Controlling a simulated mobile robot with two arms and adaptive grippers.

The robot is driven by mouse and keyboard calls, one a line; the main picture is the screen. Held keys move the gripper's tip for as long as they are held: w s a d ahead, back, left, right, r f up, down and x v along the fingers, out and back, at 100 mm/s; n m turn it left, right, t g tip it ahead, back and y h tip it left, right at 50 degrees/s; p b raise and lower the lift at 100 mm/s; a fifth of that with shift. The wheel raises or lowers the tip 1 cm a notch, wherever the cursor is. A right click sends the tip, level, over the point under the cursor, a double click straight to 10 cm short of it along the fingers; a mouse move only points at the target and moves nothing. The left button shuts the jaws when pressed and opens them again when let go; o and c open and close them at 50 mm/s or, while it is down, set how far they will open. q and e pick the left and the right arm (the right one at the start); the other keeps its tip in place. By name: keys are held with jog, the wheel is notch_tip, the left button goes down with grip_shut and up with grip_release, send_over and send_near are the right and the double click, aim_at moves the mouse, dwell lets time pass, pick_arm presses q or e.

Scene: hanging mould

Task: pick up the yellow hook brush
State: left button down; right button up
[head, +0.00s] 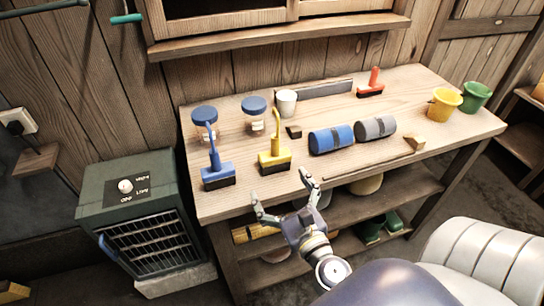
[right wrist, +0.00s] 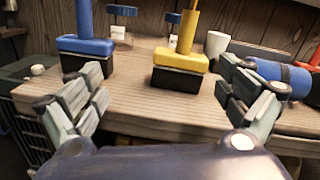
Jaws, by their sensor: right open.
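The yellow hook brush (head: 274,155) stands upright on the wooden workbench near its front edge. It has a yellow base with a dark underside and a tall handle with a hooked top. In the right wrist view the yellow hook brush (right wrist: 181,66) is ahead, between the fingers and beyond them, with its hook cut off. My right gripper (head: 283,196) is open and empty in front of the bench edge, just short of the brush; its fingers also show in the right wrist view (right wrist: 160,90). My left gripper is not in view.
A blue hook brush (head: 217,172) stands left of the yellow one. Blue-lidded jars (head: 204,116) and a white cup (head: 286,103) stand behind. A blue roll (head: 331,139) and a grey roll (head: 375,129) lie to the right. A green heater (head: 135,215) stands left of the bench.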

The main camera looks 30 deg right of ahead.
aim_at(277, 157)
jog(key=w+d+m+p, duration=0.1)
jog(key=w+d+m+h, duration=0.1)
jog(key=w+d+m+h+p, duration=0.1)
jog(key=w, duration=0.1)
jog(key=shift+w+d+r+m+p, duration=0.1)
jog(key=shift+d+r+m+p, duration=0.2)
jog(key=shift+d+r+m, duration=0.1)
jog(key=x, duration=0.2)
jog(key=p+x, duration=0.1)
jog(key=x, duration=0.2)
jog(key=shift+a+f, duration=0.1)
jog(key=shift+f, duration=0.15)
jog(key=shift+w+f, duration=0.1)
jog(key=shift+w, duration=0.35)
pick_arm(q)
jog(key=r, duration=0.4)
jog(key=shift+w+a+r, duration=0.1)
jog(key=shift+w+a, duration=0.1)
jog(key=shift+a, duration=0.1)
pick_arm(e)
jog(key=c, duration=1.2)
